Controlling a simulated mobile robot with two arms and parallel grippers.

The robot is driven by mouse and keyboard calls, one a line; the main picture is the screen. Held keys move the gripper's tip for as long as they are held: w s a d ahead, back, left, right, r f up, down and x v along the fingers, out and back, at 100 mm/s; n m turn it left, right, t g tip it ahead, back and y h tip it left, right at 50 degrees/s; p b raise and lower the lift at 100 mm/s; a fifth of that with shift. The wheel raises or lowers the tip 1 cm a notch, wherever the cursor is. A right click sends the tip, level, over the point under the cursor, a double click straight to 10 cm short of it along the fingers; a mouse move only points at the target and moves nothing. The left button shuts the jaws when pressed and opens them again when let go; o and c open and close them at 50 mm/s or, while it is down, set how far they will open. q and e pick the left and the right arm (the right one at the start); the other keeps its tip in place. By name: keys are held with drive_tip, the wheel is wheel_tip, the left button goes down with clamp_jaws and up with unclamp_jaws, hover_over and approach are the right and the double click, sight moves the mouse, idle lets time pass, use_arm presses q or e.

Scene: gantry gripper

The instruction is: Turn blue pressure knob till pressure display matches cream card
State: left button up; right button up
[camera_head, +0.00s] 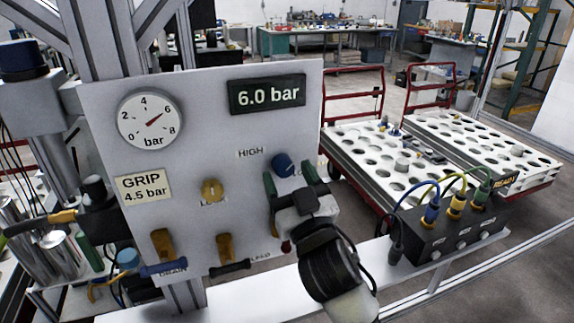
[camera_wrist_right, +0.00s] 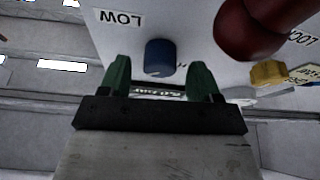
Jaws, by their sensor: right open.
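The blue knob (camera_head: 283,163) sits on the right part of the upright white panel (camera_head: 185,105). The pressure display (camera_head: 267,94) reads 6.0 bar. The cream card (camera_head: 144,187) reads GRIP 4.5 bar. My right gripper (camera_head: 291,182) is open, its green fingers to either side of and just below the blue knob in the head view. In the right wrist view the blue knob (camera_wrist_right: 159,57) lies between and slightly beyond the open fingertips (camera_wrist_right: 159,68), with a gap on both sides. I cannot see any contact. My left gripper is not in view.
A round gauge (camera_head: 151,120) has its red needle pointing up right. A yellow knob (camera_head: 212,190) and yellow levers (camera_head: 163,243) are on the panel. A red knob (camera_wrist_right: 262,25) is close beside my right fingers. A black connector box (camera_head: 450,235) stands to the right.

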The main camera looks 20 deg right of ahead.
drive_tip(key=shift+w+r, duration=0.2)
drive_tip(key=shift+w, duration=0.35)
drive_tip(key=c, duration=0.9)
drive_tip(key=shift+r+n+g+y+p, duration=0.15)
drive_tip(key=shift+n+y+p, duration=0.4)
drive_tip(key=shift+n+p, duration=0.35)
drive_tip(key=shift+r+n+g+y+p, duration=0.15)
drive_tip(key=shift+n+y+p, duration=0.4)
drive_tip(key=shift+n, duration=0.55)
drive_tip(key=n+g+y+p, duration=0.1)
drive_tip(key=n+y+p, duration=0.1)
drive_tip(key=n+p, duration=0.2)
drive_tip(key=shift+d+n, duration=0.1)
drive_tip(key=shift+n, duration=0.8)
drive_tip(key=shift+f+n+g+y+p, duration=0.15)
drive_tip(key=shift+n+g+y+p, duration=0.7)
drive_tip(key=shift+n+p, duration=0.85)
